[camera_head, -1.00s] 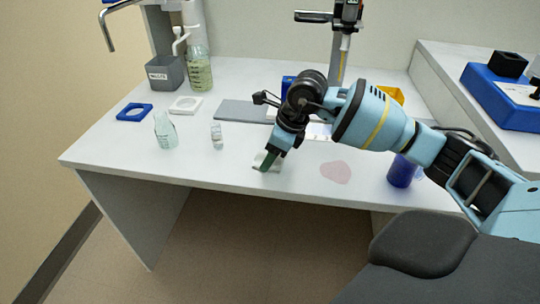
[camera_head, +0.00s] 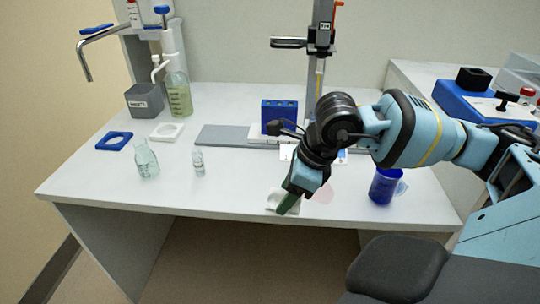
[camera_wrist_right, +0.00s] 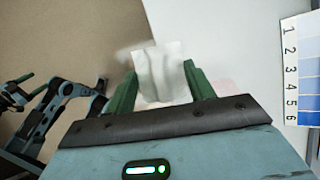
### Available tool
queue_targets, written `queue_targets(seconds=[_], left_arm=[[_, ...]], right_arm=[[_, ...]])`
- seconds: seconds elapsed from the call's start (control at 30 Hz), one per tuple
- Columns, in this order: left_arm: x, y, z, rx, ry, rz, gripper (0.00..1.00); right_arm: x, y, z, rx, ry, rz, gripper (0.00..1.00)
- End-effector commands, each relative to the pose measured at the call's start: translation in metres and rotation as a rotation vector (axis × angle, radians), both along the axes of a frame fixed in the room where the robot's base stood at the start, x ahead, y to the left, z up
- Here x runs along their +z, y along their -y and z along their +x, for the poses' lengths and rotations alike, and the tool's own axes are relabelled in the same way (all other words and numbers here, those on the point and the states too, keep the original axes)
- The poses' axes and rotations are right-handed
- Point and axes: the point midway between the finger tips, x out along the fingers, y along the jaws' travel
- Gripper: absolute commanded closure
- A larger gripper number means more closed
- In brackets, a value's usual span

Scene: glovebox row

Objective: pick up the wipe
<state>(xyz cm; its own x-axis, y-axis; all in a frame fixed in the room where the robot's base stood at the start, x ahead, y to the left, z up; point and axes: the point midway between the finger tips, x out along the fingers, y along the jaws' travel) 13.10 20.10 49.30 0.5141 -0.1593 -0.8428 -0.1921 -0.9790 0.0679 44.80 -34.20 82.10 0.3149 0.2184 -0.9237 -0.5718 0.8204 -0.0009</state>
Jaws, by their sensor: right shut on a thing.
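The wipe (camera_wrist_right: 158,70) is a white, creased cloth between the two green fingers of my right gripper (camera_wrist_right: 160,88) in the right wrist view. The fingers are shut on it. In the head view the wipe (camera_head: 275,203) shows as a pale patch by the fingertips of the right gripper (camera_head: 287,206), at the front edge of the bench. I cannot tell whether it still touches the bench top.
A pink spill (camera_head: 322,194) lies right of the gripper, partly hidden. A blue beaker (camera_head: 383,187) stands further right. A flask (camera_head: 146,160) and a small vial (camera_head: 198,162) stand left on the white bench (camera_head: 110,185). A blue rack (camera_head: 279,115) is behind.

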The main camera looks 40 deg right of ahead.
Motion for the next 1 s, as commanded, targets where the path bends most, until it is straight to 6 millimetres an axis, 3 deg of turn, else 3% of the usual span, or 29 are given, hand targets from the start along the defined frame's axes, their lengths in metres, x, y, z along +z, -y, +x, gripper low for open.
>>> queue_targets(seconds=[0.1,0.3,0.73,0.87,1.0], left_arm=[[-0.001,0.0,0.002,0.001,0.003,0.0,0.24],[-0.002,0.0,0.005,0.001,0.008,0.001,0.24],[0.0,0.0,0.005,0.0,0.009,0.001,0.24],[0.011,0.0,0.006,0.001,0.014,0.001,0.24],[0.032,0.0,0.005,0.001,0.021,0.0,0.24]], right_arm=[[0.0,-0.001,-0.018,0.002,-0.005,-0.006,0.68],[0.003,-0.002,-0.032,0.0,0.0,-0.003,0.68],[0.004,-0.005,-0.04,0.008,-0.001,0.001,0.68],[0.007,-0.006,-0.041,0.073,0.0,0.003,0.68],[0.01,-0.014,-0.045,0.249,0.006,0.005,0.68]])
